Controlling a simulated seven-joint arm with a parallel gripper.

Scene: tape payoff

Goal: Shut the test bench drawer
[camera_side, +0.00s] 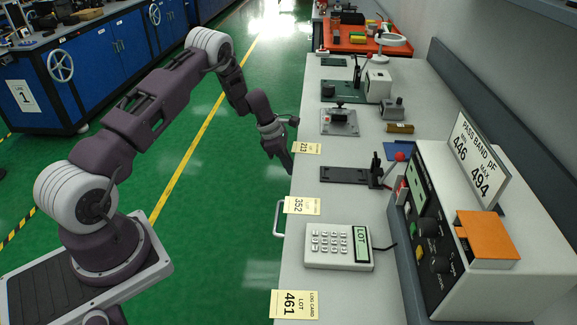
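The white test bench (345,225) runs along the right side of the picture. A pale bar handle (278,218) stands out from its left front edge, beside the card marked 352. The drawer body is hidden from this high angle, so I cannot tell how far it is open. My gripper (287,165) hangs at the bench's front edge, farther back than the handle and near the card marked 213. It is apart from the handle. Its dark fingers are small and overlap, so their opening is unclear; I see nothing held.
Yellow cards marked 213 (307,148), 352 (302,205) and 461 (294,304) lie along the bench edge. A keypad (338,246), a black fixture (350,174) and a large tester (470,225) stand on top. Green floor (225,240) left of the handle is clear.

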